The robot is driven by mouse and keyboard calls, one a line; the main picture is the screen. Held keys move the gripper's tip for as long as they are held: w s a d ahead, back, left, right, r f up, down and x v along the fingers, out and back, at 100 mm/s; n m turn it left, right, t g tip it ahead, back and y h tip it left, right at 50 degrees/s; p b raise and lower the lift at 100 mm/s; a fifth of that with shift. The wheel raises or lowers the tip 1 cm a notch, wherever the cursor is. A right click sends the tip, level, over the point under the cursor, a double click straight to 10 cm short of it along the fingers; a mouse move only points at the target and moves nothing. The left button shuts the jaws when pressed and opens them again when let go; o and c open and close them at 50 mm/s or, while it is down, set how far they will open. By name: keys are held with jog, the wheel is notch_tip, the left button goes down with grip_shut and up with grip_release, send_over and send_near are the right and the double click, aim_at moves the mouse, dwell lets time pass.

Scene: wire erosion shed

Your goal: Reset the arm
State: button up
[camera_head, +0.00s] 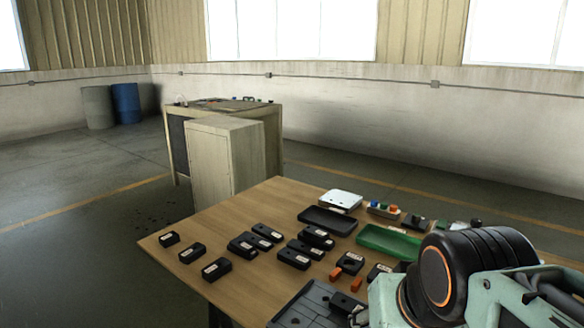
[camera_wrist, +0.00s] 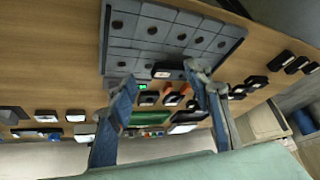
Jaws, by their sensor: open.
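My gripper (camera_wrist: 160,80) shows in the wrist view with its two fingers spread wide apart. It is open, with nothing held between the fingers. A black block with a white label (camera_wrist: 168,72) shows between the fingertips, at the edge of a grey sectioned tray (camera_wrist: 118,48). My arm fills the lower right of the head view, over the table's right side, and the fingers are not clear there. The grey tray also shows in the head view (camera_head: 296,310), partly hidden by my arm and the frame edge.
The wooden table (camera_head: 225,225) carries several black labelled blocks (camera_head: 216,268), a black tray (camera_head: 328,220), a green tray (camera_head: 388,242), a white scale (camera_head: 341,198) and orange pieces (camera_head: 356,284). A cabinet (camera_head: 222,165) stands behind. Blue and grey barrels (camera_head: 126,103) stand far left.

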jog(key=s+r+p, duration=0.1)
jog(key=r+p, duration=1.3)
jog(key=p, duration=0.1)
jog(key=s+r+p, duration=0.2)
jog(key=r+p, duration=1.3)
jog(key=shift+s+r+n+g, duration=0.25)
jog(key=shift+r+n+g, duration=0.05)
jog(key=shift+n+g, duration=0.1)
jog(key=shift+a, duration=0.25)
jog(key=shift+w, duration=0.15)
